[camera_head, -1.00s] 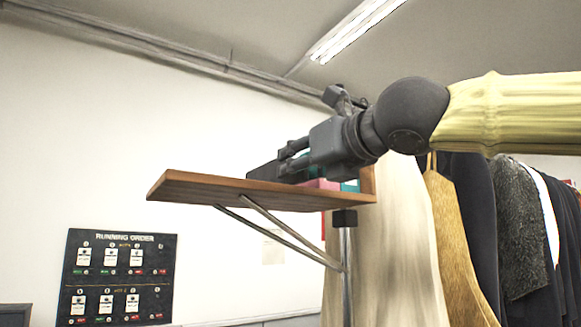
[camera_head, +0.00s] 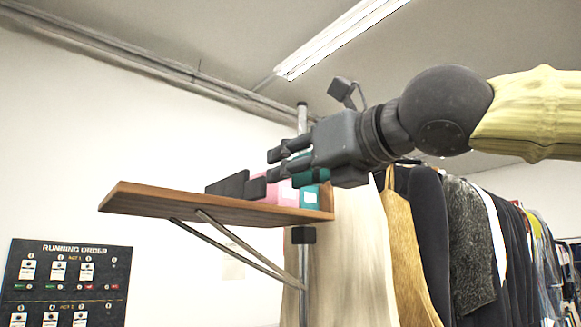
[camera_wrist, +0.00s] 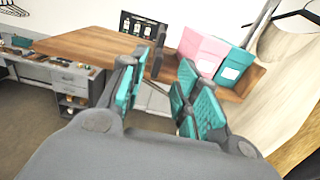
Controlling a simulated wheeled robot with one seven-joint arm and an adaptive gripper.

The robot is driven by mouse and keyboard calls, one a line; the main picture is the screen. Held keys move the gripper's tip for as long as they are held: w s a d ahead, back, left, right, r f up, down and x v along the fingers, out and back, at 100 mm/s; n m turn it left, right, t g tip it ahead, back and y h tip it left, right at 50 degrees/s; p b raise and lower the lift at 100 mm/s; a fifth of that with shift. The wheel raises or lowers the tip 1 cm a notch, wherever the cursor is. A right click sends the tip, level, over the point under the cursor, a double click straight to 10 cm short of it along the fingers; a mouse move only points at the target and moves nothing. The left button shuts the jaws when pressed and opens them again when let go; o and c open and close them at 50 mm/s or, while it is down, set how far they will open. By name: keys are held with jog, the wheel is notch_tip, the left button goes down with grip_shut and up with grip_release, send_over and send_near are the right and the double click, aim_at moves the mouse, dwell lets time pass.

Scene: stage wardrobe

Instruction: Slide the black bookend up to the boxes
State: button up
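The black bookend (camera_head: 228,187) stands upright on the wooden shelf (camera_head: 170,203), left of the boxes. In the wrist view the bookend (camera_wrist: 158,52) shows beyond my left finger, with a gap of bare wood between it and the pink box (camera_wrist: 203,50). The pink box (camera_head: 287,193) stands beside the teal box (camera_head: 309,193) at the shelf's right end; part of both is behind my gripper in the head view. My gripper (camera_head: 272,166) is open and empty, above the shelf near the boxes. Its teal-padded fingers (camera_wrist: 160,88) are spread apart in the wrist view.
Hanging clothes (camera_head: 400,215) fill the space right of the shelf, with a pale garment close to its right end. A metal pole (camera_head: 302,120) rises behind the boxes. The shelf's left part is bare. A desk (camera_wrist: 65,78) stands lower left in the wrist view.

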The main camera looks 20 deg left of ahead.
aim_at(261, 177)
jog(key=shift+r, duration=0.1)
jog(key=p+x, duration=0.8)
jog(key=p, duration=0.1)
jog(key=shift+w+a, duration=0.15)
dwell(0.6)
grip_shut()
